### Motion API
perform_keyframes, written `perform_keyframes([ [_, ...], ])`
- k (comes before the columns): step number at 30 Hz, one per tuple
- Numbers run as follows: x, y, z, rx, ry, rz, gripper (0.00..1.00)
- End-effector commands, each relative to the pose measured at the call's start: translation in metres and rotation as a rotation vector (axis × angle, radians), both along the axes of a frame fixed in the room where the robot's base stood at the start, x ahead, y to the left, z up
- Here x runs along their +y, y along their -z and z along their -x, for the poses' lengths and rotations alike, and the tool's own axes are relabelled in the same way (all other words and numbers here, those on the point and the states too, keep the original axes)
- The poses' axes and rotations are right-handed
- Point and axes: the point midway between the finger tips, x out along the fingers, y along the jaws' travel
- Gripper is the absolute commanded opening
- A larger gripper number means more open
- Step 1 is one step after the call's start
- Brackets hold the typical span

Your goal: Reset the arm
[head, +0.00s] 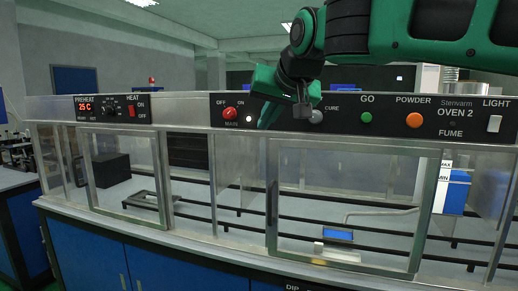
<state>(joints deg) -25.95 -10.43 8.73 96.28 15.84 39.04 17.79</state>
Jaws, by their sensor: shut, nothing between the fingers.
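My gripper (284,112) is in the head view, in front of the dark control panel (455,118) of the oven. It is shut and holds nothing. My green and black arm reaches in from the upper right. The gripper covers part of the panel between the red MAIN knob (230,114) and the CURE knob (316,116). I cannot tell whether it touches the panel.
Below the panel stand glass-fronted bays with metal frames (272,205). A blue-topped block (338,235) sits inside the right bay and a dark box (110,169) inside the left. Also on the panel are a green GO button (366,118) and an orange POWDER button (414,120).

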Motion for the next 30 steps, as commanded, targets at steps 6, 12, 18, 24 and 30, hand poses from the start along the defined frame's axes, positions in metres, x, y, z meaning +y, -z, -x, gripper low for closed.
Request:
perform_keyframes([
  [6,-0.104,0.069,0.005,0.132,0.128,0.092,0.00],
  [12,-0.208,0.142,0.041,0.300,0.251,0.156,0.00],
  [18,-0.295,0.214,0.107,0.489,0.361,0.179,0.00],
  [24,-0.355,0.285,0.200,0.697,0.453,0.151,0.00],
  [30,-0.375,0.341,0.291,0.877,0.508,0.081,0.00],
])
